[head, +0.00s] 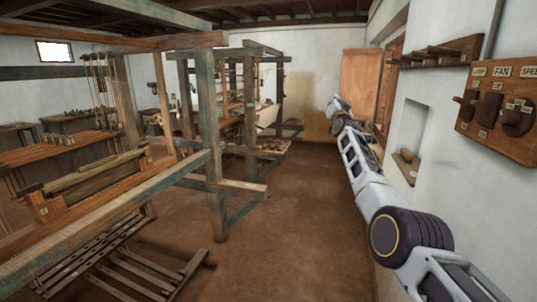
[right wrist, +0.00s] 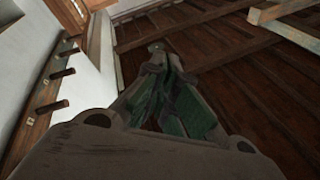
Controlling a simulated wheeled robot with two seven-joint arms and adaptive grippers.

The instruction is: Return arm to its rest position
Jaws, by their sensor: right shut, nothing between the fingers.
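My right arm reaches in from the lower right of the head view, and its gripper (head: 338,106) is at the far end, raised in front of the back wall and wooden door. In the right wrist view my right gripper (right wrist: 158,55) has its fingers together with nothing held. It points toward dark wooden boards and beams and touches nothing that I can see. My left gripper shows in neither view.
A wooden switch board (head: 500,115) labelled LAMP, FAN and SPEED hangs on the right wall. A peg rack (head: 440,52) and a niche (head: 409,135) are beside it. The loom frame (head: 207,120) fills the left. The brown floor (head: 300,225) between is clear.

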